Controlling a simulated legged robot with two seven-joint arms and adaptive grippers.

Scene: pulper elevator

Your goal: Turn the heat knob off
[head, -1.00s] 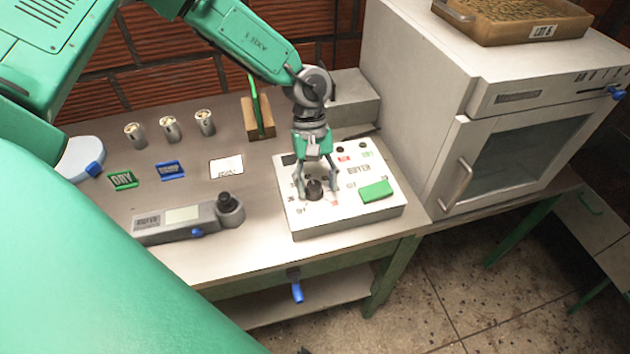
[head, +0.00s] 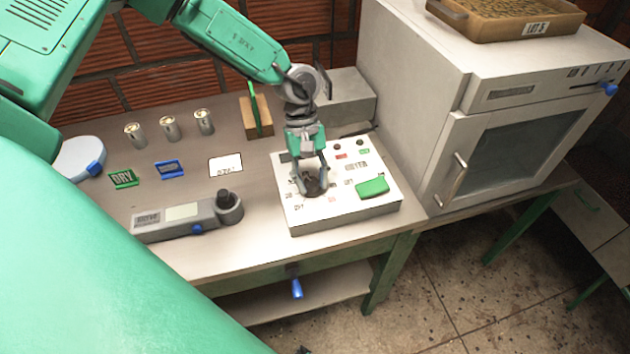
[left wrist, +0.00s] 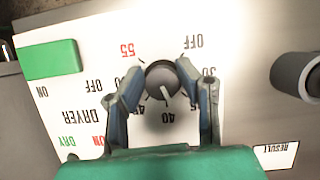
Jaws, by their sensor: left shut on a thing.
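The heat knob (head: 313,188) is a dark round knob on the white dryer control panel (head: 375,213). My left gripper (head: 310,181) points down over it and is shut on it, one finger on each side. In the left wrist view, the knob (left wrist: 162,80) sits between the two fingertips (left wrist: 165,88). Its pale pointer line points toward the 40 mark, away from the OFF label (left wrist: 193,42). The 55 label is red. In the head view the fingers partly hide the knob. My right gripper is not in view.
A green switch (head: 372,187) is on the same panel, right of the knob. A grey meter (head: 180,218) with a dark cap lies to the left. A white oven-like cabinet (head: 480,150) stands at right. Several small tins stand at the back left.

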